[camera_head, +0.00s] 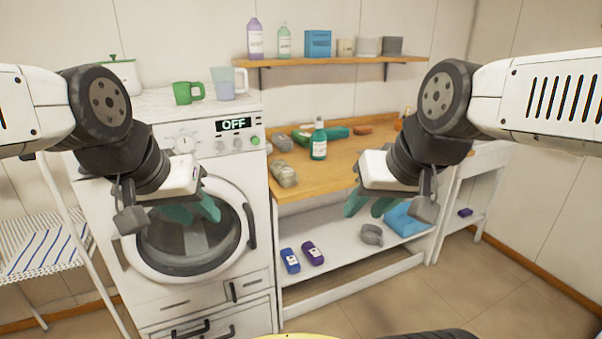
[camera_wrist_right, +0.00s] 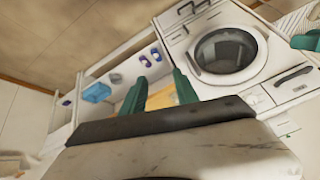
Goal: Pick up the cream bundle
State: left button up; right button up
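A mottled, cream-grey bundle (camera_head: 285,174) lies at the left front edge of the wooden counter in the head view. It looks like the cream bundle, though its colour is dull. A greyer bundle (camera_head: 283,142) lies behind it. My left gripper (camera_head: 190,209) is in front of the washing machine door, its teal fingers apart and empty. My right gripper (camera_head: 369,204) is in front of the counter, right of the cream-grey bundle and apart from it. In the right wrist view its two teal fingers (camera_wrist_right: 158,90) are spread with nothing between them.
The wooden counter (camera_head: 345,167) also holds a green bottle (camera_head: 319,140) and a green bundle (camera_head: 338,132). The lower shelf (camera_head: 335,254) holds two small bottles, a grey item (camera_head: 371,235) and a blue bundle (camera_head: 404,220). A washing machine (camera_head: 168,292) stands left.

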aim_at(287, 177)
jog(key=i+l+u, duration=0.2)
jog(key=i, duration=0.2)
jog(key=i+u, duration=0.2)
jog(key=i, duration=0.15)
jog(key=i+l+u, duration=0.25)
jog(key=i, duration=0.1)
